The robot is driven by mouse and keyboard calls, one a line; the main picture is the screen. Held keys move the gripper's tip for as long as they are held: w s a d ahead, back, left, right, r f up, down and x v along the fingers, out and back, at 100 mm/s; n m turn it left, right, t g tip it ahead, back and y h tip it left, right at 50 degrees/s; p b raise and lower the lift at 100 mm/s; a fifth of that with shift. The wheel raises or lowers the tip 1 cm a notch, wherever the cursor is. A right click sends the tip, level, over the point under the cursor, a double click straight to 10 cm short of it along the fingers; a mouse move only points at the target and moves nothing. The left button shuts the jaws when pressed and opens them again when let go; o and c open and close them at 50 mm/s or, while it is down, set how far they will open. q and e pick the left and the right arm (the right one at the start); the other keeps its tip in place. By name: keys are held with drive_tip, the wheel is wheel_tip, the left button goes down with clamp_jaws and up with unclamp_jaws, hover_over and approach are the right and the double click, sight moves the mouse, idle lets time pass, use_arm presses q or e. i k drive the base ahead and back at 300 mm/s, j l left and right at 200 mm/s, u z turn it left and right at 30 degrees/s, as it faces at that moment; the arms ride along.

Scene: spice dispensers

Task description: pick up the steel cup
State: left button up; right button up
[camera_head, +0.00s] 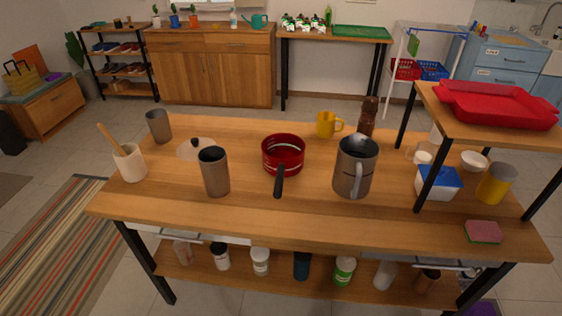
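A tall, brownish-grey metal-looking cup (215,175) stands upright on the wooden table, left of centre near the front. A smaller grey metal-looking cup (158,127) stands upright at the table's back left. A large steel jug (354,170) with a handle toward the front stands right of centre. I cannot tell for sure which of the two cups is the steel one. Neither of my grippers shows in the head view.
A red saucepan (283,151) stands mid-table, its black handle pointing forward. A white crock (130,164) with a wooden utensil and a pale lid (196,149) are near the cups. A raised shelf (500,107) with red trays covers the right end. The front left tabletop is clear.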

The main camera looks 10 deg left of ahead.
sight(215, 172)
drive_tip(key=j+z, duration=0.2)
drive_tip(key=j, duration=0.5)
drive_tip(key=k+j+z, duration=0.15)
drive_tip(key=j, duration=0.5)
drive_tip(key=j+z, duration=0.2)
drive_tip(key=j, duration=0.45)
